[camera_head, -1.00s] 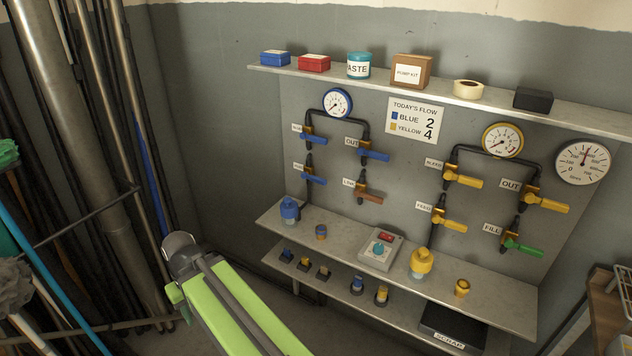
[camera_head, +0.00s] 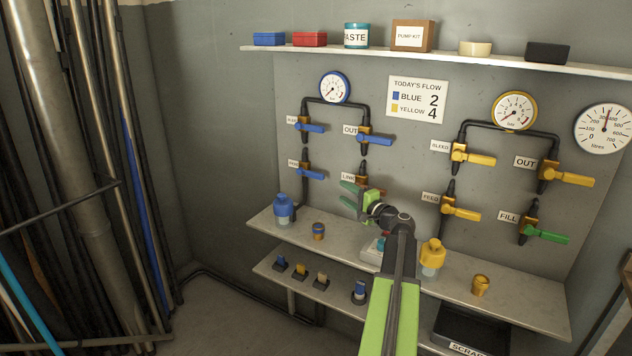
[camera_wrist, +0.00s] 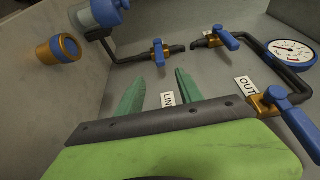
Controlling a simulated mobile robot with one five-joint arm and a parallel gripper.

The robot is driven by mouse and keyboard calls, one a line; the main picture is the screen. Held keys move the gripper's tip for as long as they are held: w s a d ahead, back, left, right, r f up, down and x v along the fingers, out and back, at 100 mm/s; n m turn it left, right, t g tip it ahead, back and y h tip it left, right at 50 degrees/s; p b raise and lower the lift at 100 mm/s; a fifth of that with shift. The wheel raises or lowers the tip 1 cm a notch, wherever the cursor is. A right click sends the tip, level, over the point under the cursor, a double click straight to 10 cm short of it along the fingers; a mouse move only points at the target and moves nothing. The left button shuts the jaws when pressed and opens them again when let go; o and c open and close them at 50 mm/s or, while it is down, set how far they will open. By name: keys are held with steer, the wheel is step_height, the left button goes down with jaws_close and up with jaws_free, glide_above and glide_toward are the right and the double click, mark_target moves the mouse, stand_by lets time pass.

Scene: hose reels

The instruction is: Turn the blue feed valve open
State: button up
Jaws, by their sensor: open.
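The blue feed valve (camera_head: 311,173) is the lower left valve on the wall panel. Its lever points right, across the upright pipe. In the wrist view the feed valve (camera_wrist: 159,53) is beyond the fingertips, near the top middle. My gripper (camera_head: 347,194) is open and empty, in front of the link valve (camera_head: 361,176) and to the right of and below the feed lever, apart from it. The green fingers (camera_wrist: 157,88) also show in the wrist view. The link valve's lever is largely hidden by my gripper.
The blue bleed valve (camera_head: 310,128) is above the feed valve and the blue out valve (camera_head: 373,139) is to its upper right. The bench shelf (camera_head: 262,222) below carries a blue bottle (camera_head: 284,209) and a brass-and-blue fitting (camera_head: 318,231). Yellow valves are at right.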

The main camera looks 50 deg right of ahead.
mark_target(319, 178)
steer(key=w, duration=0.5)
steer(key=w+d, duration=0.1)
steer(key=w, duration=0.5)
steer(key=w+d, duration=0.1)
steer(key=w, duration=0.5)
steer(key=shift+w+d, duration=0.15)
steer(key=shift+d, duration=0.05)
jaws_close()
stand_by(0.4)
